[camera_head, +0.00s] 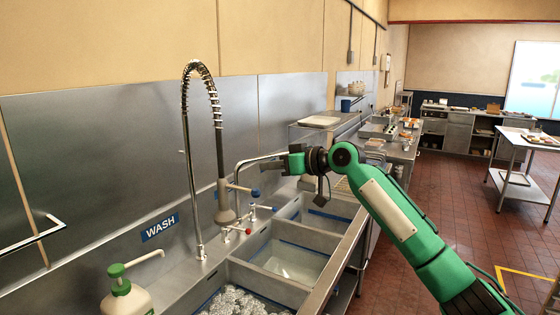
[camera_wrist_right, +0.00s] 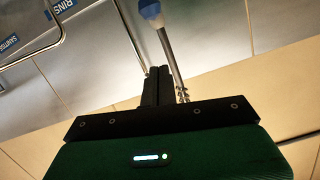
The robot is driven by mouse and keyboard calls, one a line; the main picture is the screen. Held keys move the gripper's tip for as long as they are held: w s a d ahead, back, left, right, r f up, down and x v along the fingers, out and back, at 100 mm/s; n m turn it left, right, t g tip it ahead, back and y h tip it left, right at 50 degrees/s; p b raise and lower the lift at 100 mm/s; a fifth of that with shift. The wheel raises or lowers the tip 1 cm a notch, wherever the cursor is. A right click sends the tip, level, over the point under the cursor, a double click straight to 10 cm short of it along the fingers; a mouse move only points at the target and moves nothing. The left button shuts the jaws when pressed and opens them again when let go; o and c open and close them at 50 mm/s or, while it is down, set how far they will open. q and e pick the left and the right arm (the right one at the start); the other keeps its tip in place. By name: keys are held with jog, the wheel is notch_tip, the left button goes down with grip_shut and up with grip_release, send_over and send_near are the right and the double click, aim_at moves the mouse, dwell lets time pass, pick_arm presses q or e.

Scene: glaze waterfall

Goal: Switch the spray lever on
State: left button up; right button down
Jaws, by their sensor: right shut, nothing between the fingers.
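The spray lever (camera_head: 240,188) is a pale rod with a blue knob, beside the hanging grey spray head (camera_head: 224,207) over the sinks. My right gripper (camera_head: 282,164) is shut and empty, up and to the right of the lever in the head view. Its closed black fingers (camera_wrist_right: 157,85) show in the right wrist view. My left gripper is not in view.
A coiled spring hose (camera_head: 202,75) rises on a tall pipe. A curved tap (camera_head: 258,159) and red-handled (camera_head: 246,231) and blue-handled valves stand near the lever. Sink basins (camera_head: 290,259) lie below, one with foam. A soap bottle (camera_head: 127,293) stands at front left.

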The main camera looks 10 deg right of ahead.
aim_at(242, 189)
jog(key=a+f+p, duration=0.1)
jog(key=w+a+f+p, duration=0.1)
jog(key=a+f+p, duration=0.1)
jog(key=w+a+f+p, duration=0.1)
jog(key=shift+a+f, duration=0.25)
jog(key=shift+f, duration=0.15)
jog(key=shift+w+a+f, duration=0.1)
jog(key=shift+a+f, duration=0.1)
jog(key=shift+d, duration=0.1)
